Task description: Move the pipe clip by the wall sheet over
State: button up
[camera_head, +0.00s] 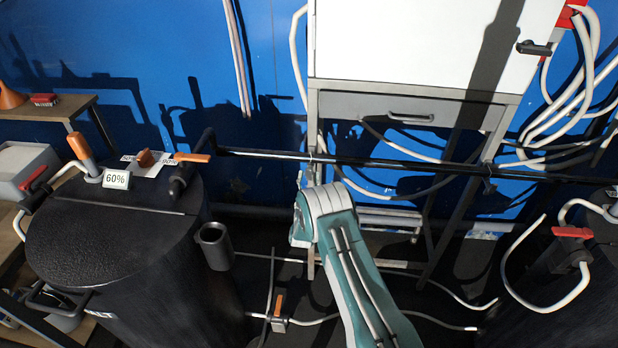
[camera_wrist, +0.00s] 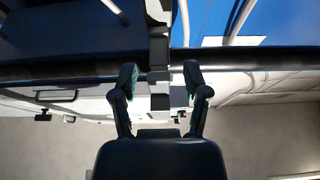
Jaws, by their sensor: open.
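In the wrist view my gripper (camera_wrist: 158,82) is open. Its two dark fingers stand apart, one on each side of a narrow grey and white piece (camera_wrist: 159,88), which may be the pipe clip; I cannot tell for sure. That piece overlaps the long black pipe (camera_wrist: 260,58) crossing the view. No finger clearly touches it. In the head view the black pipe (camera_head: 390,163) runs in front of the blue wall, and my arm's end reaches up just below it; the fingers are hidden there. A pale sheet (camera_wrist: 234,41) shows near the blue wall in the wrist view.
A white cabinet on a grey stand (camera_head: 410,104) rises behind the pipe. A large black tank (camera_head: 110,250) with a 60% sign (camera_head: 116,180) stands left. Another dark tank with a red-handled valve (camera_head: 572,233) is at right. White hoses cross the floor.

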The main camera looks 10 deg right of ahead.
aim_at(308, 169)
grip_shut()
jog(key=shift+r, duration=0.1)
jog(key=g, duration=0.1)
jog(key=r+g+y, duration=0.1)
jog(key=shift+s+a+g, duration=0.1)
jog(key=shift+s+g, duration=0.1)
jog(key=shift+g, duration=0.2)
jog(key=g, duration=0.1)
jog(key=r+g+y, duration=0.1)
jog(key=g, duration=0.1)
jog(key=shift+s, duration=0.1)
jog(key=g, duration=0.2)
jog(key=r+g+y, duration=0.1)
jog(key=g, duration=0.1)
jog(key=shift+w+r+g+y, duration=0.15)
jog(key=shift+g+y, duration=0.1)
jog(key=shift+g, duration=0.3)
jog(key=shift+w+r+g+y, duration=0.15)
jog(key=shift+g+y, duration=0.1)
jog(key=shift+g, duration=0.3)
jog(key=shift+s, duration=0.1)
grip_release()
jog(key=shift+f, duration=0.1)
